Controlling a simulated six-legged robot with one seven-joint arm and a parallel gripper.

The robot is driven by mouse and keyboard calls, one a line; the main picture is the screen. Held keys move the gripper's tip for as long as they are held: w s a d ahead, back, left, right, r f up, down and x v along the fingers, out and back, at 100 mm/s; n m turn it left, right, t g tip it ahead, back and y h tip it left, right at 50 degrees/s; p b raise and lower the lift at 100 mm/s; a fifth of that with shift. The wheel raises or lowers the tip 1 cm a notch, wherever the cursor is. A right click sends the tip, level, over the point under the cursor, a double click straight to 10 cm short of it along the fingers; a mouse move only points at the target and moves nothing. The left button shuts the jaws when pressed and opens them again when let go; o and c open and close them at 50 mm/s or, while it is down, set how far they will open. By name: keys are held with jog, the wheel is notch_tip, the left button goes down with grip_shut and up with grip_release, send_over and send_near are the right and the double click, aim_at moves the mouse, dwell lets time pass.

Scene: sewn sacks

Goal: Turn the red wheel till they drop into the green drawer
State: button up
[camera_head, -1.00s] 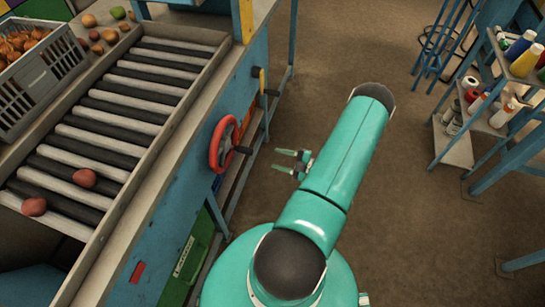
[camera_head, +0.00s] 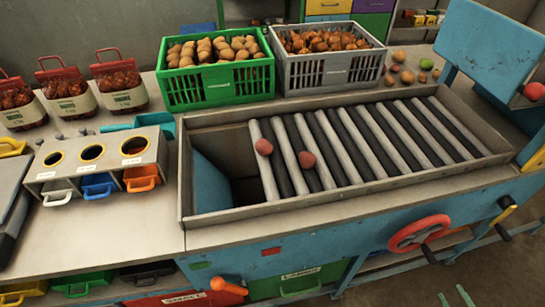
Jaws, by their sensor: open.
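The red wheel (camera_head: 397,241) is on the blue front of the sorting bench, with a dark handle (camera_head: 428,254) sticking out from it. Two reddish round potatoes lie on the rollers: one (camera_head: 264,147) near the left end, the other (camera_head: 307,160) just right of it. The green drawer (camera_head: 300,285), labelled LARGE, is low in the bench front, left of the wheel; its inside is not visible. My gripper (camera_head: 454,297) shows only its teal fingertips at the bottom edge, below and right of the wheel, apart and empty.
Left of the rollers is a dark opening (camera_head: 240,185). A red drawer (camera_head: 188,300) and an orange handle (camera_head: 229,286) are left of the green drawer. A dark-handled lever (camera_head: 503,232) sticks out right of the wheel. Green (camera_head: 215,84) and grey (camera_head: 331,70) crates stand behind.

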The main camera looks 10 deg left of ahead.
dwell(0.5)
jog(key=n, duration=2.7)
send_near(423, 244)
jog(key=x, duration=0.6)
jog(key=shift+d+f, duration=0.2)
jog(key=shift+f, duration=0.2)
grip_shut()
